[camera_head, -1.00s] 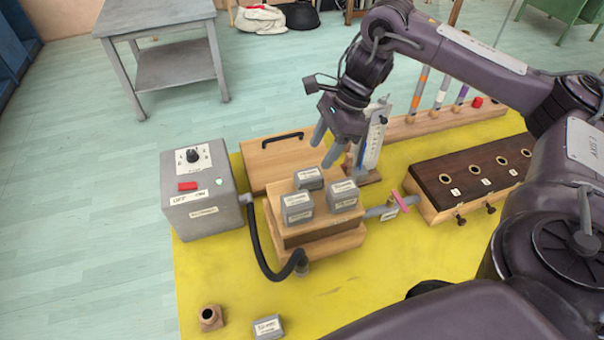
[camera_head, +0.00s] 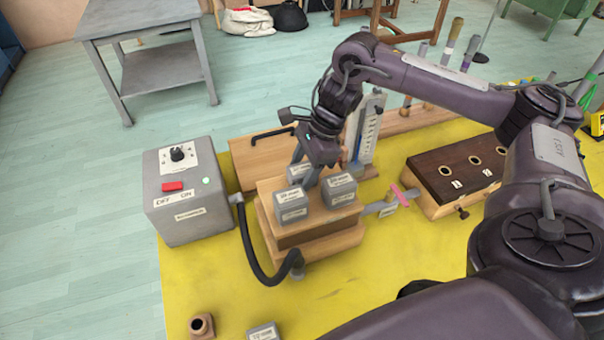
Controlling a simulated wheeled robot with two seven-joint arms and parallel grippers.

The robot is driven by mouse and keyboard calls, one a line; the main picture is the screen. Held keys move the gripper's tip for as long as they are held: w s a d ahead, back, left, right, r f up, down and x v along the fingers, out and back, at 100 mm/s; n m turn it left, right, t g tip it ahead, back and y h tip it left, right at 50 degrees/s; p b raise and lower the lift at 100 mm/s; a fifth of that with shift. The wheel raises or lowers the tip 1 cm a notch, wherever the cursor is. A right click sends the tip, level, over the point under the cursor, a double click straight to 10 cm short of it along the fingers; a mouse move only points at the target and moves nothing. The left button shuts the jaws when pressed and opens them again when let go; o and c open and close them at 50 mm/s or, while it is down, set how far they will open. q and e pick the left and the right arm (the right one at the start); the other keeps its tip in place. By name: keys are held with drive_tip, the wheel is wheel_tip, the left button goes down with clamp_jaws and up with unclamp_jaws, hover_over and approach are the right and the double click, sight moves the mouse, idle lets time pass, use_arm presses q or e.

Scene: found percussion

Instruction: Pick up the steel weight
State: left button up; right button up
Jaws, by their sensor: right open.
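Several grey steel weights with white labels are in view. Three stand on the wooden box: one at front left (camera_head: 291,205), one at right (camera_head: 339,190) and one at the back (camera_head: 298,172), partly hidden by my gripper. Another steel weight (camera_head: 263,332) lies on the yellow mat at the bottom edge, cut off by the frame. My right gripper (camera_head: 304,176) is open, pointing down at the back weight, with its fingers around or just above it; I cannot tell whether they touch it. My left gripper is not in view.
The wooden box (camera_head: 318,237) stands on the yellow mat (camera_head: 190,280). A grey switch box (camera_head: 188,215) with a black hose (camera_head: 250,252) is at left. A dark block with holes (camera_head: 445,168) is at right. A small wooden piece (camera_head: 201,325) stands in front.

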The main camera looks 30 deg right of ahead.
drive_tip(key=shift+a+f, duration=0.1)
drive_tip(key=shift+f, duration=0.05)
drive_tip(key=c, duration=0.9)
drive_tip(key=shift+c, duration=0.2)
